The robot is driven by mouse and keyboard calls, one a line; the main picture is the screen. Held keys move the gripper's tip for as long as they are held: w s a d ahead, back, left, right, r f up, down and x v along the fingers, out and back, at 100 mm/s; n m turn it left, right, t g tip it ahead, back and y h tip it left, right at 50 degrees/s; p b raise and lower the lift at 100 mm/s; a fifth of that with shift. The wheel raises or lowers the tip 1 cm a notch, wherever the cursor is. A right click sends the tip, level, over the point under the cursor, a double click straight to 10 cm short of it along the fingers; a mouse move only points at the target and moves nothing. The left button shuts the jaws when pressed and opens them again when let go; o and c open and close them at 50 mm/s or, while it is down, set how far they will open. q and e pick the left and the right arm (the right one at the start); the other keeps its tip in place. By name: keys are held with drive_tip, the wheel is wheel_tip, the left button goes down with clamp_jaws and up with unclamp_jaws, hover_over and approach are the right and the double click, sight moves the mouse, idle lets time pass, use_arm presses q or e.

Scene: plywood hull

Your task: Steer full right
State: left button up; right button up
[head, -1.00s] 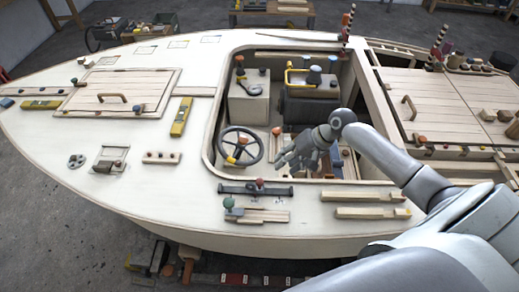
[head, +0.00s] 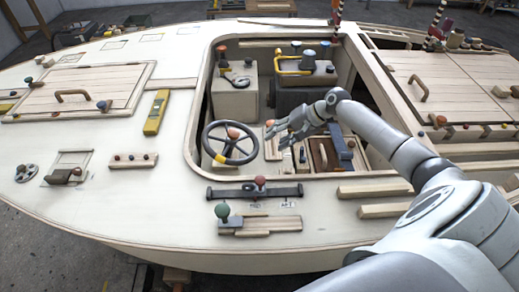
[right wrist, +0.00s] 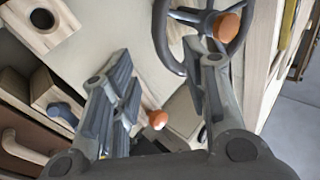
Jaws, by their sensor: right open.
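The dark steering wheel (head: 229,145) is in the cockpit, with a yellow mark at the lower left of its rim and an orange knob (head: 233,134) near its middle. My right gripper (head: 276,138) is open and empty, just right of the wheel and apart from it. In the right wrist view the wheel (right wrist: 162,42) shows at the top, with its orange knob (right wrist: 228,27), beyond the spread fingers of my right gripper (right wrist: 162,72). The rim's upper part is cut off there. My left gripper is not in view.
A box with a black handle (head: 237,96) and a console with a yellow lever (head: 290,66) stand behind the wheel. The cockpit edge lies close in front. A dark bar with a red knob (head: 260,182) and a green-knobbed slider (head: 222,211) are on the near deck.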

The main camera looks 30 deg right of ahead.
sight(258, 150)
drive_tip(key=x, duration=0.9)
drive_tip(key=shift+f, duration=0.1)
clamp_jaws()
